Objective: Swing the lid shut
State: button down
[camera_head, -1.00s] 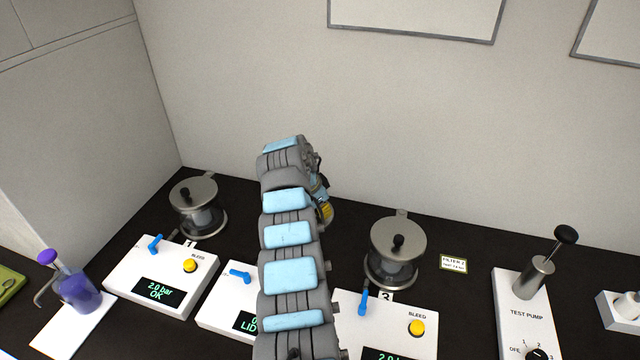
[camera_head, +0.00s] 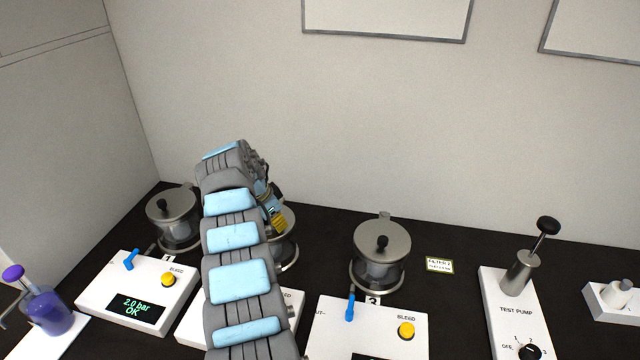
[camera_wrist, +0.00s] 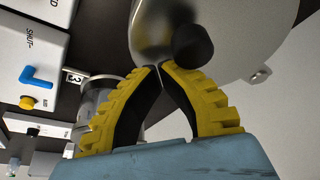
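The middle filter vessel (camera_head: 286,252) stands largely behind my arm in the head view. Part of its round grey metal lid (camera_head: 288,217) shows there, looking roughly level above the glass. In the wrist view the lid (camera_wrist: 235,35) fills the top, with its black knob (camera_wrist: 193,45). My gripper (camera_head: 279,222) is at this lid; its yellow fingers also show in the wrist view (camera_wrist: 160,68). The fingertips meet with nothing visible held, just beside the knob. I cannot tell whether they touch the lid or whether it is fully seated. The middle unit's display is hidden by my arm.
Covered vessels stand at left (camera_head: 174,207) and right (camera_head: 381,242), behind white control boxes with blue levers. A test pump (camera_head: 519,275) is farther right, a purple bottle (camera_head: 47,312) at far left. A small label (camera_head: 439,265) lies on dark countertop; the wall is behind.

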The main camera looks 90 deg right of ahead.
jog(key=shift+w+a, duration=0.1)
jog(key=shift+w, duration=0.75)
jog(key=shift+s, duration=0.6)
notch_tip(320, 180, up, 10)
jog(key=s, duration=0.1)
jog(key=shift+f, duration=0.25)
jog(key=shift+r, duration=0.1)
